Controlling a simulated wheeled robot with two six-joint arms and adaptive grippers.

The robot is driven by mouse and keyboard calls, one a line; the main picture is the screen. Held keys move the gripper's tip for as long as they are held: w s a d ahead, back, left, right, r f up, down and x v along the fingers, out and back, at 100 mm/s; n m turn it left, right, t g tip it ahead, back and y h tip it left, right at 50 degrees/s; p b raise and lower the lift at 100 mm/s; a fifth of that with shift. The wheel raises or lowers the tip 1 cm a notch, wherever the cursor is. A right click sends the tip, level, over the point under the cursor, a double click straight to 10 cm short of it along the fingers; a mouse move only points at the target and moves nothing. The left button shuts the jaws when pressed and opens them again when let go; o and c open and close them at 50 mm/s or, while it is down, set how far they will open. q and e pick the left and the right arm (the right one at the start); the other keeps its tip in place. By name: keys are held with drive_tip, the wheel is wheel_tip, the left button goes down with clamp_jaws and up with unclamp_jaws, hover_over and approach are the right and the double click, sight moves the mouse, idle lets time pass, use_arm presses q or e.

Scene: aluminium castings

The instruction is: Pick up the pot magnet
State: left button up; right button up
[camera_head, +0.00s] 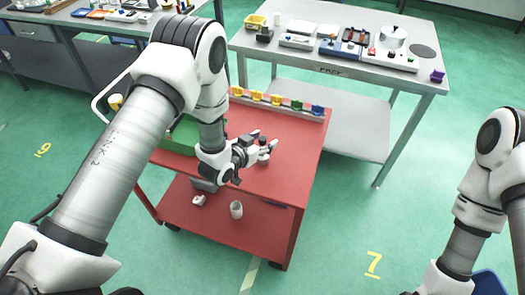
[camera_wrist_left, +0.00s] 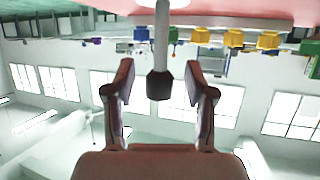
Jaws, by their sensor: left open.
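The pot magnet seems to be the small upright piece with a grey stem and a dark knob (camera_wrist_left: 160,84) in the left wrist view. That view is upside down, so the knob is the piece's top end. In the head view a small grey piece (camera_head: 263,160), likely the same one, stands on the red cart at my left gripper (camera_head: 264,147). My left gripper is open. Its two fingers (camera_wrist_left: 159,82) show on either side of the knob with gaps, and it is not gripped. My right gripper is out of view; only part of that arm shows.
The red cart (camera_head: 298,150) has a row of yellow, green and blue pieces (camera_head: 277,101) along its back edge and a green tray (camera_head: 180,137) at left. A white cup (camera_head: 236,209) is on its lower shelf. A grey table (camera_head: 430,78) with equipment stands behind.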

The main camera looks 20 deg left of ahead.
use_arm(q)
clamp_jaws()
